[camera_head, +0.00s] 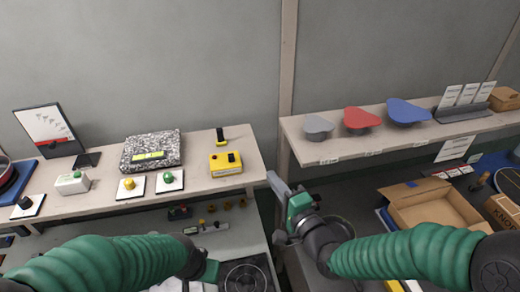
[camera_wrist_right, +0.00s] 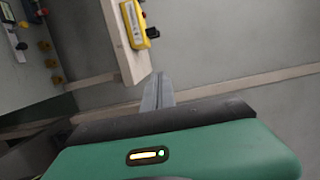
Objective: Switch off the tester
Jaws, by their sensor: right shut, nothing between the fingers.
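A yellow box with a black knob on top and a pale label on its front, which looks like the tester (camera_head: 226,163), stands near the right end of the left shelf. It also shows at the top of the right wrist view (camera_wrist_right: 134,24). My right gripper (camera_head: 277,184) is shut and empty, just right of the shelf's end and apart from the yellow box. Its fingers point up toward the shelf end in the right wrist view (camera_wrist_right: 158,88). Of my left gripper (camera_head: 208,270), only part of the green body shows at the bottom; its fingers are hidden.
The right shelf (camera_head: 385,143) carries grey, red and blue pans. An open cardboard box (camera_head: 435,205) lies below it.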

